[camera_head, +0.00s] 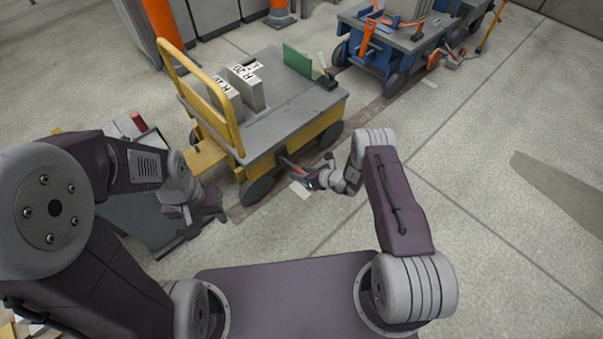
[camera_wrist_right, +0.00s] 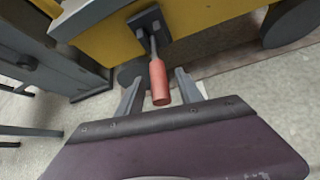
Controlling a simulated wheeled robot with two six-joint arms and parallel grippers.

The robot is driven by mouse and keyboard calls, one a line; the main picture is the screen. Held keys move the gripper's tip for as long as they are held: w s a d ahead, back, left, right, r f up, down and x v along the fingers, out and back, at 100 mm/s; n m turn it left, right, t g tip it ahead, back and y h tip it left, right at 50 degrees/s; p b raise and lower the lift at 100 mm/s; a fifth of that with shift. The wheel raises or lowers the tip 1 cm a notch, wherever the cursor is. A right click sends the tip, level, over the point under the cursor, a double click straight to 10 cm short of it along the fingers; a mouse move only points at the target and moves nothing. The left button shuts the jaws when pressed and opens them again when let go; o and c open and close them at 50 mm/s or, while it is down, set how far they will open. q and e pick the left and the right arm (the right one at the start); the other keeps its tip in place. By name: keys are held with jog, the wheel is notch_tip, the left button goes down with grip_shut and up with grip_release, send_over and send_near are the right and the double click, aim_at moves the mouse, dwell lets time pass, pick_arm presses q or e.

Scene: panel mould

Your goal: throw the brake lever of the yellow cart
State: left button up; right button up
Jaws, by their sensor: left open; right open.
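The yellow cart (camera_head: 290,108) stands ahead of me with a grey deck and a yellow push handle at its left end. Its brake lever (camera_wrist_right: 158,78) has a red grip and a metal shaft on a dark bracket on the cart's yellow side. In the head view the lever is small and partly hidden by my right gripper (camera_head: 312,184). In the right wrist view my right gripper (camera_wrist_right: 160,92) is open, with the red grip between its fingers and no clear contact. My left gripper (camera_head: 208,212) is open and empty, left of the cart's front wheel.
Grey boxes (camera_head: 246,88) and a green panel (camera_head: 298,60) stand on the cart's deck. A blue cart (camera_head: 400,42) is behind it to the right. A dark grey cabinet (camera_head: 150,215) is near my left arm. The floor at the right is mostly clear.

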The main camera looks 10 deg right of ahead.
jog(key=p+v, duration=0.4)
jog(key=v, duration=0.4)
jog(key=shift+s+d+r+p, duration=0.2)
jog(key=shift+s+r+p, duration=0.05)
jog(key=shift+p, duration=0.15)
jog(key=shift+c, duration=0.3)
